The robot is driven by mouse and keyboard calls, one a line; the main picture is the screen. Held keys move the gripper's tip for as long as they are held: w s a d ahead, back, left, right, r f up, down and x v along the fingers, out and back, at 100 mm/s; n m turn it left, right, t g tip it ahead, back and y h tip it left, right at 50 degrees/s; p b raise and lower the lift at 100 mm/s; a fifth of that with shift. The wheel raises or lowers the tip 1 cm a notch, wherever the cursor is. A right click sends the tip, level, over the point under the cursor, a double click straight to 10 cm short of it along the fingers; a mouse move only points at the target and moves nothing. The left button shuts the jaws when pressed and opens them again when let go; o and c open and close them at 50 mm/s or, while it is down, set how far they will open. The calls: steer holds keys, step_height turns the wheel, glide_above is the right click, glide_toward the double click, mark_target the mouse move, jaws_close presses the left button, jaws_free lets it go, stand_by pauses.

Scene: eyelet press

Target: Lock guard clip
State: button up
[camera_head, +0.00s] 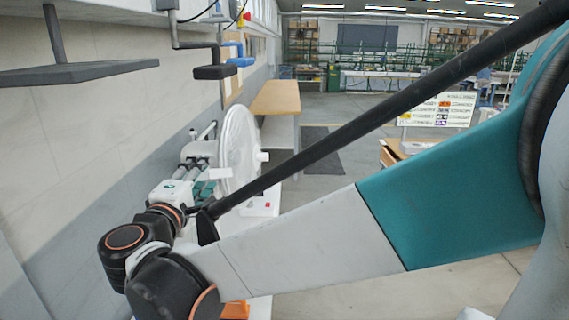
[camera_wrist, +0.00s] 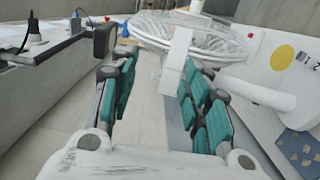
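My gripper (camera_wrist: 160,72) is open in the wrist view, its two teal-padded fingers wide apart. A white upright bar (camera_wrist: 177,60), possibly the guard clip, shows beyond and between the fingertips, nearer the right finger; I see no grip on it. Behind it is a large, round, see-through guard (camera_wrist: 200,38) with a white rim. In the head view the guard is a pale disc (camera_head: 237,150) seen nearly edge-on, just beyond my wrist. No clip can be made out clearly there.
A white machine body (camera_wrist: 275,75) with a yellow round mark stands right of the fingers. A black crank handle (camera_head: 213,72) and blue handle (camera_head: 240,61) hang above the guard. A wooden-topped bench (camera_head: 275,98) stands behind.

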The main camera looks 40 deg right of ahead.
steer(key=s+a, duration=0.1)
steer(key=a, duration=0.5)
stand_by(0.5)
steer(key=shift+s, duration=0.1)
stand_by(0.5)
